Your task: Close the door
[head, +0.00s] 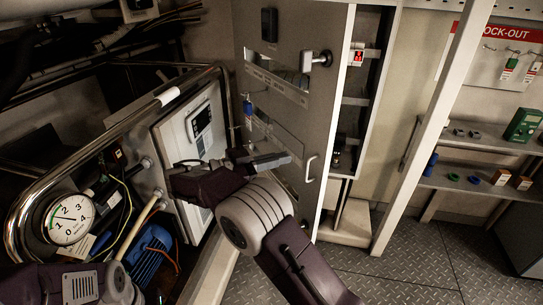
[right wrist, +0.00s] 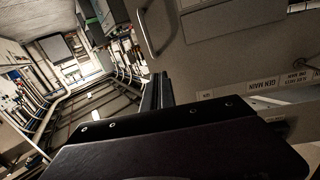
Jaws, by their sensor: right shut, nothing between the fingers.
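A tall grey cabinet door (head: 284,112) stands open in the middle of the head view. A pale bar handle (head: 310,168) is on its lower right part and a knob-like latch (head: 316,59) is near its top. My right gripper (head: 287,159) is shut and empty in front of the door, left of the bar handle. I cannot tell whether it touches the door. In the right wrist view, the shut fingers (right wrist: 158,88) point up the picture, below a looped handle (right wrist: 158,28) on the grey panel. My left gripper is not seen.
A white post (head: 433,130) and a lock-out shelf (head: 480,187) stand further right. A chrome rail (head: 110,130), a pressure gauge (head: 70,219) and a grey control box (head: 190,135) crowd the left. Patterned floor (head: 420,262) is clear at lower right.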

